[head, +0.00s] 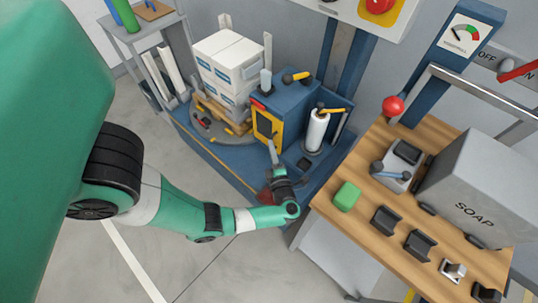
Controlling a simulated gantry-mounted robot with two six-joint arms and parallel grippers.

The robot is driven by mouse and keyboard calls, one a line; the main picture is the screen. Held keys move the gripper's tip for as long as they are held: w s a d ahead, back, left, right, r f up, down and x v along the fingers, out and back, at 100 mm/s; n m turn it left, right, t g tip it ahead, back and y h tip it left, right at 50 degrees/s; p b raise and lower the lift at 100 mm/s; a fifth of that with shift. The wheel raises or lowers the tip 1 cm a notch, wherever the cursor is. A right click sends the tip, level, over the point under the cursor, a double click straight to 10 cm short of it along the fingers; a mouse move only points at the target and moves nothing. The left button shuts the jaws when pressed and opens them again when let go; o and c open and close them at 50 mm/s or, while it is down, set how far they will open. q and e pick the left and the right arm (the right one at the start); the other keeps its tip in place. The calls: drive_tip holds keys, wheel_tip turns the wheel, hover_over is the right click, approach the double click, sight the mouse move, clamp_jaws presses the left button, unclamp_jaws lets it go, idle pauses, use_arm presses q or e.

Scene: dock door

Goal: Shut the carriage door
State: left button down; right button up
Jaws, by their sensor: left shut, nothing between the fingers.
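The carriage is a blue box (291,97) in the upper middle of the head view. Its door (267,122) has a yellow frame and a dark panel and is on the box's left-front side. I cannot tell whether the door is fully flush with the box or slightly ajar. My left gripper (272,148) is shut and empty, its grey fingers pointing up at the door's lower edge. I cannot tell whether they touch it. My right gripper is not in view.
A white film roll (317,131) stands right of the door. Stacked white boxes (229,62) are on a pallet to the left. A wooden-topped bench (372,236) with a green block (347,196) and a grey SOAP box (475,190) is at right. Floor at lower left is clear.

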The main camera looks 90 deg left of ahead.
use_arm(q)
drive_tip(key=s+d+r+p, duration=0.4)
drive_tip(key=s+d+r, duration=0.1)
drive_tip(key=d, duration=0.4)
drive_tip(key=shift+d+r, duration=0.25)
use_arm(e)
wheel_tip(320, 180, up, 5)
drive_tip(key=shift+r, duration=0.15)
